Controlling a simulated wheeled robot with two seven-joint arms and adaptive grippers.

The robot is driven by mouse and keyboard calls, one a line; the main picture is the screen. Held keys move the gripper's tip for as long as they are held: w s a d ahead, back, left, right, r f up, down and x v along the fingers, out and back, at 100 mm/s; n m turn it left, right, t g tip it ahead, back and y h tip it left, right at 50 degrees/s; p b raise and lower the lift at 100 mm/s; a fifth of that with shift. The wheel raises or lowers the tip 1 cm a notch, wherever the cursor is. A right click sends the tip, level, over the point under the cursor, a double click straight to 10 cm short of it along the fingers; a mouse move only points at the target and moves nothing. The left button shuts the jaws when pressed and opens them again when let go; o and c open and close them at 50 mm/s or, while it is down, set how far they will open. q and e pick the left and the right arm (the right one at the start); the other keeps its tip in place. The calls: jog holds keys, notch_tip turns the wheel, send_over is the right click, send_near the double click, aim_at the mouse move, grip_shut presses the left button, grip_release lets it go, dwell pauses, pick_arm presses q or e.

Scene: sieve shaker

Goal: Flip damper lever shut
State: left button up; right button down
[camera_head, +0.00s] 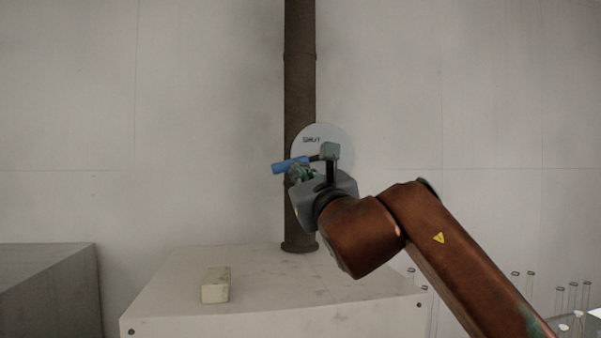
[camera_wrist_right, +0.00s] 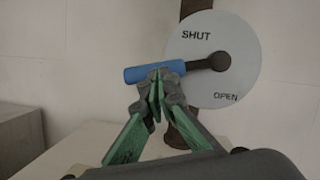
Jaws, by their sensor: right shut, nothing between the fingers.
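The damper lever has a blue handle (camera_head: 289,165) and a dark arm. In the right wrist view the blue handle (camera_wrist_right: 142,73) points left from a dark hub (camera_wrist_right: 221,61), nearly level with its free end slightly lower. The hub sits on a pale round plate (camera_head: 322,133) marked SHUT at upper left and OPEN at lower right. My right gripper (camera_head: 299,174) is shut and empty, its fingertips (camera_wrist_right: 157,78) overlapping the handle's lower edge in the wrist view. I cannot tell whether they touch. It partly hides the plate in the head view. My left gripper is not in view.
A dark vertical pipe (camera_head: 300,72) rises behind the plate from a pale cabinet top (camera_head: 262,270). A small cream block (camera_head: 215,285) lies on the cabinet. A grey box (camera_head: 48,285) stands at left, and several glass tubes (camera_head: 572,298) stand at lower right.

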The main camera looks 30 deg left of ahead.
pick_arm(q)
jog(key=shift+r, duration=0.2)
pick_arm(e)
jog(key=shift+s+a+r, duration=0.15)
jog(key=shift+r, duration=0.2)
dwell(1.4)
